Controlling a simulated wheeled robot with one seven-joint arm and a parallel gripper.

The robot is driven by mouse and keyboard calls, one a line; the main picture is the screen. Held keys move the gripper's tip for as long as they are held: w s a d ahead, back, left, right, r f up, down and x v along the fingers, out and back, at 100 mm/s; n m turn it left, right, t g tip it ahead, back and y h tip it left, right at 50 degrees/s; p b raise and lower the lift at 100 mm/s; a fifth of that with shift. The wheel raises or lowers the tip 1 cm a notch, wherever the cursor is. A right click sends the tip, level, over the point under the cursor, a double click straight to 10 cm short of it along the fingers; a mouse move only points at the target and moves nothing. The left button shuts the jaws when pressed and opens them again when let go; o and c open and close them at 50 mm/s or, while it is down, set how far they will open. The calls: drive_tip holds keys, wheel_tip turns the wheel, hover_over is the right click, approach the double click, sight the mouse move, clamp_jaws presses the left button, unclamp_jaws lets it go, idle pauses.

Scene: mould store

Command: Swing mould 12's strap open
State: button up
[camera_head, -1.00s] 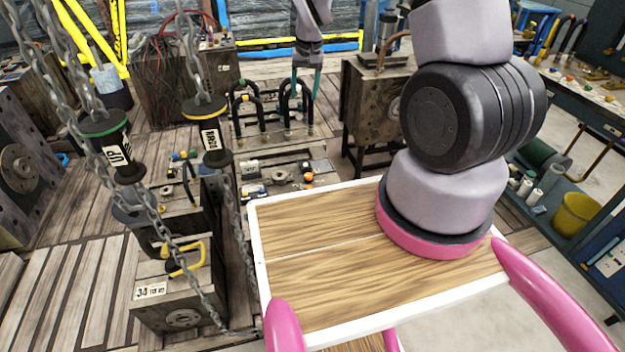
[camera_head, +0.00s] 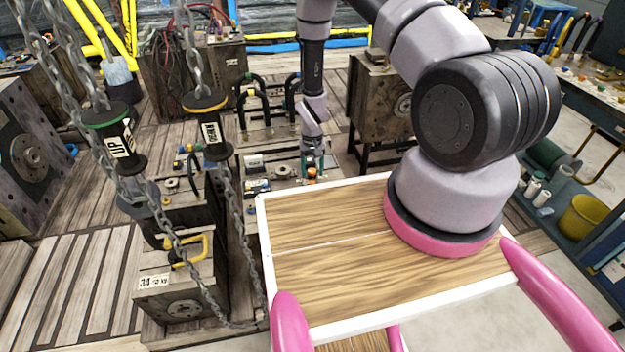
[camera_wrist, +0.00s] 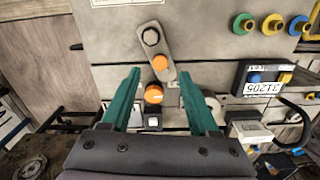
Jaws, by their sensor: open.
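A grey strap (camera_wrist: 153,48) shows in the wrist view, a short tilted bar with a dark bolt at its upper end and an orange button at its lower end. It lies on a grey metal mould face (camera_wrist: 205,52). My gripper (camera_wrist: 160,76) is open and empty, its teal fingers on either side just below the strap's orange end. I cannot tell whether they touch anything. A second orange knob (camera_wrist: 153,94) shows between the fingers. In the head view my gripper (camera_head: 312,168) is low over the moulds behind the board; the strap is not clear there. I cannot read a number 12.
Chains with an UP pendant (camera_head: 116,140) and a DOWN pendant (camera_head: 209,132) hang at the left. A mould marked 34 (camera_head: 180,290) stands below them. A white-rimmed wooden board (camera_head: 330,250) fills the front.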

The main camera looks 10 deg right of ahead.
sight(312, 182)
drive_tip(key=shift+f, duration=2.3)
drive_tip(key=shift+c, duration=0.3)
clamp_jaws()
